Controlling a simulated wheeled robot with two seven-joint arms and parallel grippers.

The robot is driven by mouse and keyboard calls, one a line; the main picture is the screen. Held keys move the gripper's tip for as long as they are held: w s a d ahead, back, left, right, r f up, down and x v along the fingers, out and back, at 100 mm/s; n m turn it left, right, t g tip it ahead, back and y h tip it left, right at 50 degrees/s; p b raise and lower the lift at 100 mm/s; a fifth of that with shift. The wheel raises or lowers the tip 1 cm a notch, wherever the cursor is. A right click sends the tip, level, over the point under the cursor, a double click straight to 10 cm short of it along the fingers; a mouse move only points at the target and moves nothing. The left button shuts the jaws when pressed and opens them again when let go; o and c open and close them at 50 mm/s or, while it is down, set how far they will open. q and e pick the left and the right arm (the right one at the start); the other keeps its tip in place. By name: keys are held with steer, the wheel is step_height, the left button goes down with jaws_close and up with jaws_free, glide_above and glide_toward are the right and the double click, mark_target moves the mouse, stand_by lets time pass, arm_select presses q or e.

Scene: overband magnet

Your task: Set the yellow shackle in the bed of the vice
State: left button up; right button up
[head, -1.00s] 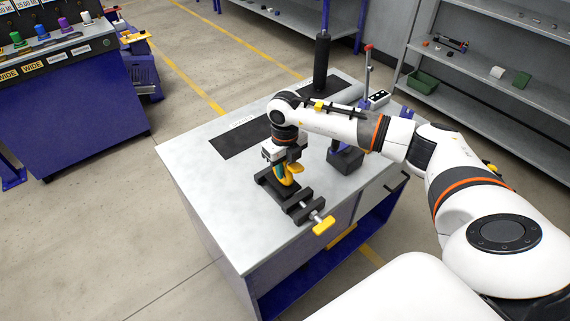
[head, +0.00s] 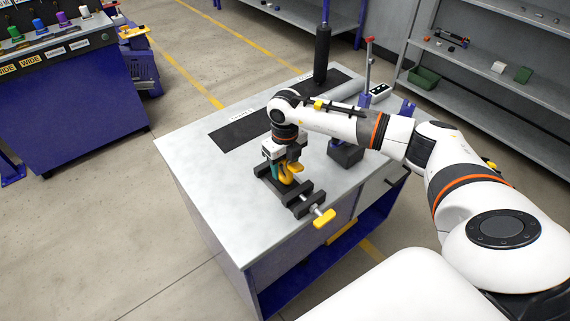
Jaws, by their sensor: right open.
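The yellow shackle (head: 290,174) is in the bed of the black vice (head: 303,205), between its jaws, as far as I can see. The vice has a yellow handle (head: 324,218) at its front end and sits on the grey table. My right gripper (head: 283,172) points down over the vice, right at the shackle, and is open. Its fingers partly hide the shackle, so I cannot tell whether they touch it. A teal part shows beside the shackle, between the fingers. My left gripper is not in view.
The grey table top (head: 220,190) is clear at its left and front. A dark mat (head: 245,130) lies behind the vice. A dark block on a blue stand (head: 345,153) is close to the vice's right. A tall black post (head: 321,55) stands at the back.

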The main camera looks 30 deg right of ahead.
step_height(320, 180, up, 12)
steer(key=shift+b, duration=1.15)
steer(key=shift+a, duration=0.1)
